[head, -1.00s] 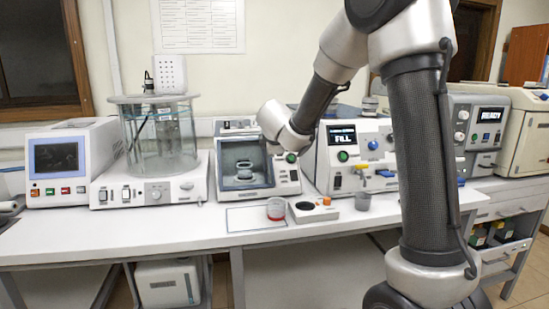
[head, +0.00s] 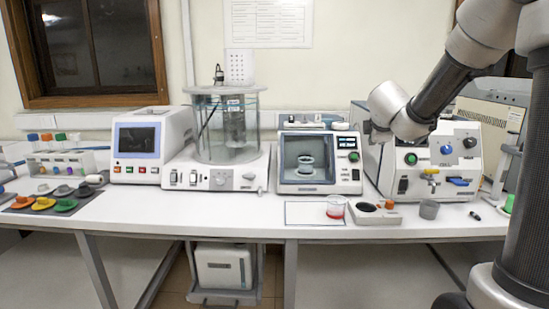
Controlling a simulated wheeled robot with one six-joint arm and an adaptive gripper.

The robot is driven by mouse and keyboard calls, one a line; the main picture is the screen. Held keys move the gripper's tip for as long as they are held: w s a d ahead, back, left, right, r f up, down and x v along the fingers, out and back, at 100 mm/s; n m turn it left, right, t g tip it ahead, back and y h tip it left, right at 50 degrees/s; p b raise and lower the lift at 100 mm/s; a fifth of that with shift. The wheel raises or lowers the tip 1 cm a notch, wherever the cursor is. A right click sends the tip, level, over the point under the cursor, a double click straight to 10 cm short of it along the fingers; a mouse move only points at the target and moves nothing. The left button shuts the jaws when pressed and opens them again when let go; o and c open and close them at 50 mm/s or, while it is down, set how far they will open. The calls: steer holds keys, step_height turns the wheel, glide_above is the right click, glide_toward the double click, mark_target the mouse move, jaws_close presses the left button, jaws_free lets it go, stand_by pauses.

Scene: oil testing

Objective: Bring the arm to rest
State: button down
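My arm (head: 440,90) comes in from the right edge of the head view and reaches left and down over the bench. Its wrist (head: 396,112) shows in front of the grey-white machine (head: 452,155) with a green button. My gripper's fingers are not visible, so whether they are open or shut, or hold anything, cannot be seen.
The white bench (head: 150,215) carries a glass bath (head: 228,125), a small chamber (head: 320,160) and a screen unit (head: 138,140). A beaker with red liquid (head: 335,208) and a grey cup (head: 429,209) stand near its front. Coloured caps (head: 43,204) lie at left.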

steer(key=s+d+m+g+h, duration=0.3)
steer(key=s+d+m, duration=0.4)
steer(key=s+d, duration=0.3)
steer(key=s+d+m+g, duration=0.1)
steer(key=s+m+g, duration=0.25)
steer(key=s, duration=0.65)
steer(key=s+a+f+m+y, duration=0.2)
steer(key=s+a+m+y, duration=0.2)
steer(key=s+a, duration=1)
steer(key=s+t+y, duration=0.1)
steer(key=s+y, duration=0.2)
steer(key=shift+a+f+m, duration=0.15)
steer(key=shift+f+m, duration=0.1)
steer(key=shift+m, duration=0.1)
